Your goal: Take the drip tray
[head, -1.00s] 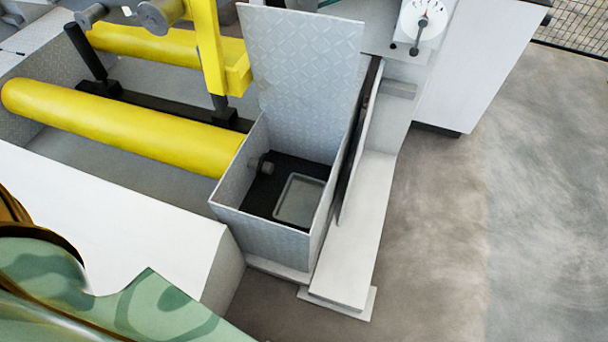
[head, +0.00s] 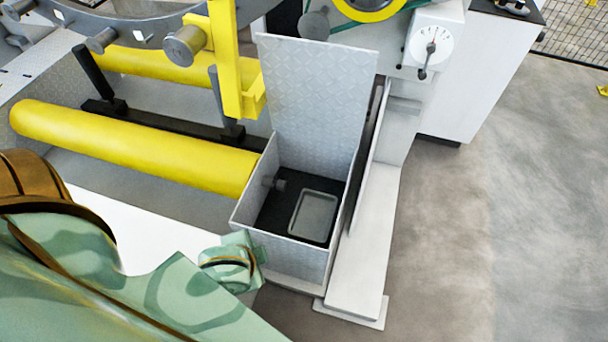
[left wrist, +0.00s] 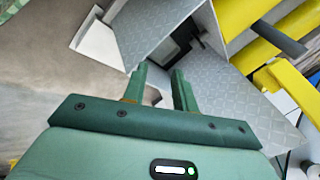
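The drip tray (head: 314,215) is a shallow grey rectangular tray with rounded corners. It lies on the dark floor inside an open-topped tread-plate box (head: 292,255) and looks empty. My left gripper (left wrist: 161,70) has its two green fingers apart with nothing between them. It points toward the box, whose dark inside (left wrist: 168,50) shows beyond the fingertips in the left wrist view. In the head view, a green part of my left arm stands just left of the box's front corner, outside it. I cannot make out the tray clearly in the left wrist view. My right gripper is not in view.
A tall tread-plate panel (head: 312,95) rises at the box's back. A small grey knob (head: 275,183) sticks into the box from its left wall. Yellow rollers (head: 130,145) lie to the left, a white machine foot (head: 362,260) to the right. Open floor (head: 500,240) lies farther right.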

